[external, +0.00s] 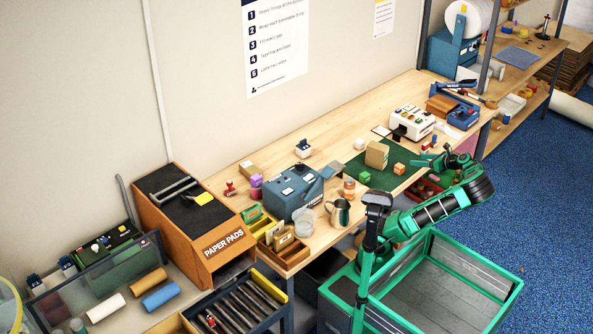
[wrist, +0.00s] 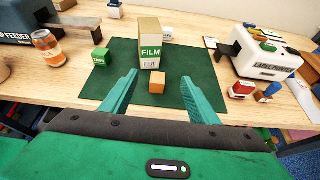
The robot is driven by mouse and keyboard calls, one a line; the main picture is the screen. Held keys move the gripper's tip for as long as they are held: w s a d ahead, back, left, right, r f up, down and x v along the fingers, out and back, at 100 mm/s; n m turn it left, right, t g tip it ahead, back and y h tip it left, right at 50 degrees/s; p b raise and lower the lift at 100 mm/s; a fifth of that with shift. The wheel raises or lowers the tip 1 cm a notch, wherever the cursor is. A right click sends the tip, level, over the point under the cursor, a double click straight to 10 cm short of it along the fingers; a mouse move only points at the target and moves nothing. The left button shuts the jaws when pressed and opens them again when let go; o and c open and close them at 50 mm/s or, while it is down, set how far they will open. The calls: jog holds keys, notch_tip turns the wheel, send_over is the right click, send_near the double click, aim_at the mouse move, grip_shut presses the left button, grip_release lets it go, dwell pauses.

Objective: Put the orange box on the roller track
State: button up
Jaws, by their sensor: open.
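The orange box (wrist: 157,85) is a small cube on the dark green mat (wrist: 203,100), in front of a taller tan carton marked FILM (wrist: 150,45). In the external view the orange box (external: 399,169) sits on the mat's right part. My gripper (wrist: 158,88) is open and empty; in the wrist view its green fingers stand left and right of the orange box, apart from it. The external view also shows my gripper (external: 433,163) just right of the box. A track of metal rollers (external: 240,302) lies at the lower left of the external view, beside the paper pads cabinet.
A green cube (wrist: 102,57) and a can (wrist: 48,46) stand left of the carton. A white label printer (wrist: 264,55) is at the right, with small red and blue items (wrist: 264,92) before it. A blue feeder machine (external: 292,190) stands on the bench toward the track.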

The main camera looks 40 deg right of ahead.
notch_tip(320, 180, up, 7)
jog(key=n+g, duration=1.3)
jog(key=n, duration=0.5)
send_over(400, 165)
notch_tip(400, 165, down, 10)
jog(key=shift+s+f, duration=0.1)
jog(key=shift+a+f, duration=0.15)
jog(key=shift+f, duration=2.65)
jog(key=shift+c, duration=0.3)
